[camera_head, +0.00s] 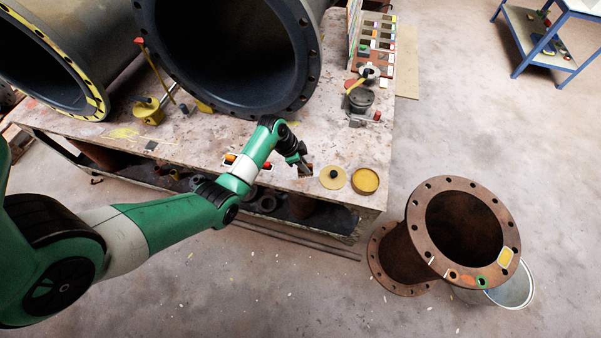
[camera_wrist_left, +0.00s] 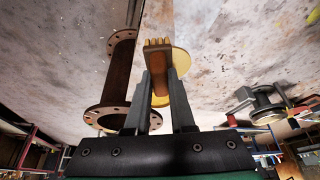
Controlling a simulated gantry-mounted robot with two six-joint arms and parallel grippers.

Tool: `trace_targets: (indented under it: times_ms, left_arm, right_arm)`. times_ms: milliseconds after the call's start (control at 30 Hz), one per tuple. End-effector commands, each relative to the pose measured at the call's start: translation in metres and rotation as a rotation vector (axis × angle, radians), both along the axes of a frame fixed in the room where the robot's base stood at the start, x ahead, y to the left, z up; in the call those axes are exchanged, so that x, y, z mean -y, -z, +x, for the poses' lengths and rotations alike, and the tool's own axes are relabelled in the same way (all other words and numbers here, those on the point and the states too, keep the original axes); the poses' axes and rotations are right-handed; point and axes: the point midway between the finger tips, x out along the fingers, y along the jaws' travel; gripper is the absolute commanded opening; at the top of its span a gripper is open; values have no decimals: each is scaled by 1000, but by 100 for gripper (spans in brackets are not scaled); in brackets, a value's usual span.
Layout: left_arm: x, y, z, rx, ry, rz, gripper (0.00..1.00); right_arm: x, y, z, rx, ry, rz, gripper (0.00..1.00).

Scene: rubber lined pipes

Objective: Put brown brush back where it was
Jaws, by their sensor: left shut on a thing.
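My left gripper (camera_head: 303,168) reaches over the front part of the workbench (camera_head: 222,130). It is shut on the brown brush (camera_head: 307,172), near the bench's front edge. In the left wrist view the brush (camera_wrist_left: 157,62) stands out between the two fingers of my left gripper (camera_wrist_left: 158,95), with a yellowish toothed end pointing away. Whether the brush touches the bench is unclear. My right gripper is not in view.
A yellow lid with a black knob (camera_head: 333,177) and a round yellow tin (camera_head: 365,181) lie right of the gripper. Large lined pipes (camera_head: 230,45) stand behind. A grey pot (camera_head: 361,98) is at the back right. A rusty flanged pipe (camera_head: 432,225) stands on the floor.

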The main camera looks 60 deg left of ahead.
Motion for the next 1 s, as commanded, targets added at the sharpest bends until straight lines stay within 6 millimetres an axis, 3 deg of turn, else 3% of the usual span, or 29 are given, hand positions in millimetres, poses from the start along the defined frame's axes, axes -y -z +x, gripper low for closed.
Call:
trace_targets:
  times_ms: [33,200,467,700,1000]
  left_arm:
    - [-14,21,3,1,-3,-1,0]
    - [-41,54,8,1,-1,0,0]
    - [-50,57,9,1,1,0,0]
    - [-54,93,10,0,0,-1,0]
    - [-54,93,10,1,1,0,0]
  right_arm:
    - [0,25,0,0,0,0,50]
    - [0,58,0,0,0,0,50]
    - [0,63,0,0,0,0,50]
    - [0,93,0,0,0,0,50]
    - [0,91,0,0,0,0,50]
